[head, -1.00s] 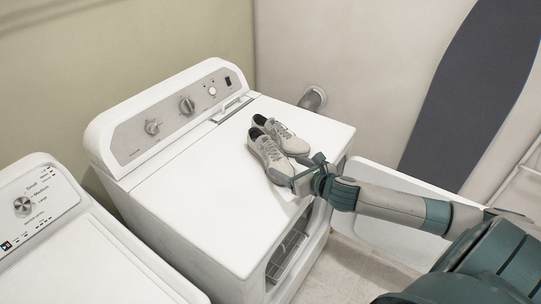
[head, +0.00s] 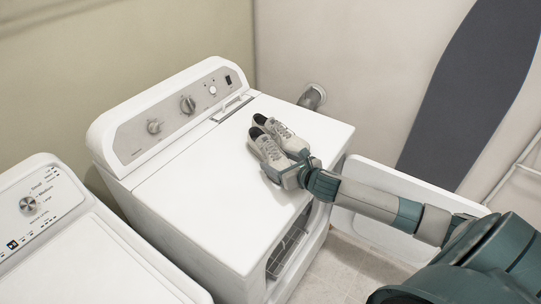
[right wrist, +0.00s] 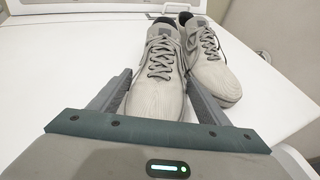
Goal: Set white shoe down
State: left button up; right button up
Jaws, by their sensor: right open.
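A pair of white shoes with grey laces rests side by side on top of the white dryer (head: 190,190). The left shoe (head: 267,149) is nearer my gripper; the right shoe (head: 291,140) lies against its right side. In the right wrist view the left shoe (right wrist: 158,85) has its toe between my fingers, and the right shoe (right wrist: 208,65) stands just behind the right finger. My right gripper (head: 284,172) is open, its fingers on either side of the left shoe's toe. Whether the fingers touch the shoe I cannot tell. My left gripper is out of view.
The dryer's control panel (head: 170,115) rises at the back. Its front door (head: 385,200) hangs open to the right, below my right arm. A washer (head: 70,240) stands at the left. A dark ironing board (head: 470,90) leans on the wall. The dryer's left top is clear.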

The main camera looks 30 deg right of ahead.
jog(key=shift+p+x, duration=0.55)
jog(key=shift+x, duration=1.15)
jog(key=shift+r, duration=0.15)
jog(key=c, duration=1.2)
jog(key=shift+o, duration=0.2)
notch_tip(320, 180, up, 10)
jog(key=b, duration=0.2)
jog(key=shift+b, duration=0.3)
